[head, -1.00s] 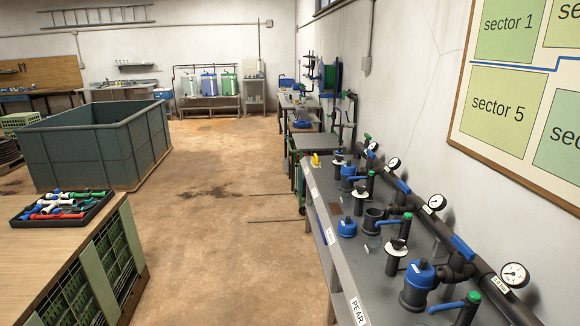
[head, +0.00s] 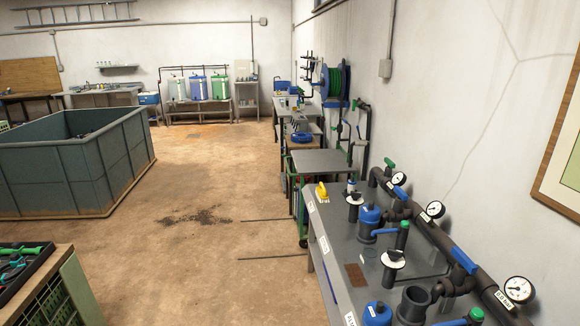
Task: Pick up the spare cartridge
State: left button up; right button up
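I cannot pick out the spare cartridge for certain in the head view. On the grey bench (head: 335,262) at the right stand dark upright pieces with white discs, one nearer (head: 392,268) and one farther back (head: 354,208). A black open-topped housing (head: 412,306) stands at the front of the bench, with a blue cap (head: 377,314) beside it, cut by the lower edge. A blue-topped filter housing (head: 369,222) stands farther back. Neither of my grippers is in view.
A dark pipe with gauges (head: 519,289) runs along the wall side of the bench. A yellow object (head: 321,192) sits at its far end. A large green tank (head: 70,165) stands left, a tool tray (head: 22,268) lower left.

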aim_at(352, 182)
jog(key=i, duration=1.7)
jog(key=i+z, duration=0.25)
jog(key=i, duration=0.25)
jog(key=i+j+z, duration=0.2)
jog(key=i, duration=0.25)
jog(key=i+j+z, duration=0.25)
jog(key=i, duration=0.2)
jog(key=i+j+z, duration=0.1)
jog(key=i+z, duration=0.15)
jog(key=i, duration=0.15)
jog(key=i+j+z, duration=0.25)
jog(key=i+l, duration=0.05)
jog(key=i, duration=0.05)
